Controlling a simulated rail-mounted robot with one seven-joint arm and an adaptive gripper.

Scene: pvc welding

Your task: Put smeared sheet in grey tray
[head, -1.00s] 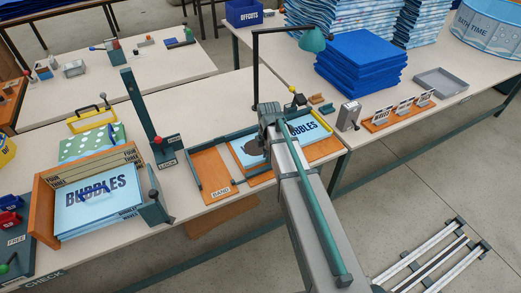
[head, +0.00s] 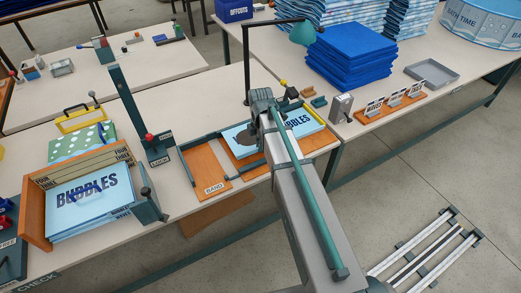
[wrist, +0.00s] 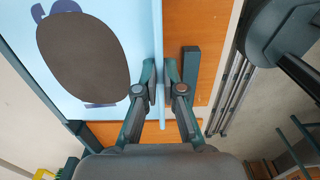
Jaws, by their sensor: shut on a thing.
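A light blue sheet printed BUBBLES (head: 301,121) lies at the wooden BAND fixture (head: 205,172), partly hidden by my arm. A dark brown oval patch covers part of its print. The sheet (wrist: 144,50) and the oval also show in the wrist view. My gripper (wrist: 166,68) is shut on the sheet's near edge, one finger on each side. In the head view my arm hides the fingertips. The grey tray (head: 432,72) stands on the far right table and looks empty.
A blue stack (head: 355,55) and a small wooden sign rack (head: 390,104) stand near the tray. A lamp post (head: 247,60) rises behind the fixture. At left, a wooden crate (head: 38,215) holds BUBBLES sheets with a blue mark on top. A tall post (head: 132,110) stands between.

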